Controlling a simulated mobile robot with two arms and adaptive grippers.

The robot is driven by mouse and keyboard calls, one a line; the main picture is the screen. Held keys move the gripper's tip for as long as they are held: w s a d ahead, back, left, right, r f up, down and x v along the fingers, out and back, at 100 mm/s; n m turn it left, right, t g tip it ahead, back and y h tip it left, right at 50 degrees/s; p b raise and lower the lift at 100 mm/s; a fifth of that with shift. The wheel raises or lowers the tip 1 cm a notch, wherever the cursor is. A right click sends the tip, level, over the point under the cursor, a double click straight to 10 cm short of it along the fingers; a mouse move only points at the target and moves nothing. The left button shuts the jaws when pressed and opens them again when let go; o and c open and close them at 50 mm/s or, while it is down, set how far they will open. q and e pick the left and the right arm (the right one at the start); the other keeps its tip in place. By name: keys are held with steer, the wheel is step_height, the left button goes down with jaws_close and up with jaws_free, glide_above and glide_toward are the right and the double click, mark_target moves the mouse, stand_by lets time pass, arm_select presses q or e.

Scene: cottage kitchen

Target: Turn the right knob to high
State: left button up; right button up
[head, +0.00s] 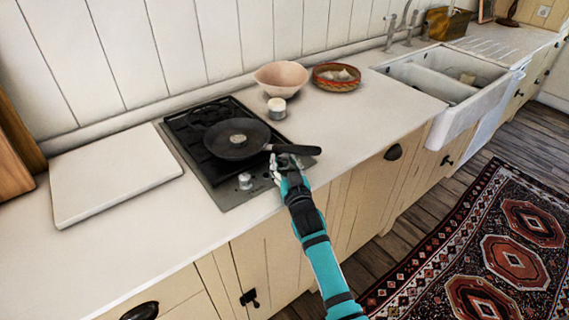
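The hob (215,190) is set into the white counter, with a dark pan (228,150) on it. The pan's handle (295,149) points right, over the hob's right edge. A silver knob (245,181) shows at the hob's front, left of my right gripper. My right gripper (278,170) is at the hob's front right corner, just below the pan handle. Its fingers are small here, and I cannot tell whether they are open or shut. The right knob is not clearly seen; the gripper covers that spot. My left gripper is not in view.
A small white-topped jar (277,108) stands behind the pan handle. A pink bowl (281,78) and a patterned bowl (336,78) are at the back. A white board (112,172) lies left of the hob. The counter right of the hob (370,120) is clear.

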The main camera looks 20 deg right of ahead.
steer(key=c, duration=0.8)
steer(key=shift+r+n+y+p, duration=0.25)
steer(key=shift+n+y+p, duration=0.05)
steer(key=shift+y+p, duration=0.2)
steer(key=shift+d+r+n+y+p, duration=0.2)
steer(key=shift+n+y+p, duration=0.4)
steer(key=shift+y+p, duration=0.25)
steer(key=shift+d+f+n+y, duration=0.1)
steer(key=shift+n+y, duration=0.6)
steer(key=shift+y, duration=0.35)
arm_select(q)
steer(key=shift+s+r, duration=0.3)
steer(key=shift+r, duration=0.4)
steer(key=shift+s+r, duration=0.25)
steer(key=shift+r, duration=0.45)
arm_select(e)
steer(key=shift+w+d+f+n+g+y, duration=0.1)
steer(key=shift+n+g+y, duration=0.2)
steer(key=shift+y, duration=0.3)
steer(key=shift+f+n+g+y, duration=0.1)
steer(key=shift+n+g+y, duration=0.1)
steer(key=shift+n+y, duration=0.3)
steer(key=o, duration=0.7)
steer(key=shift+o, duration=0.5)
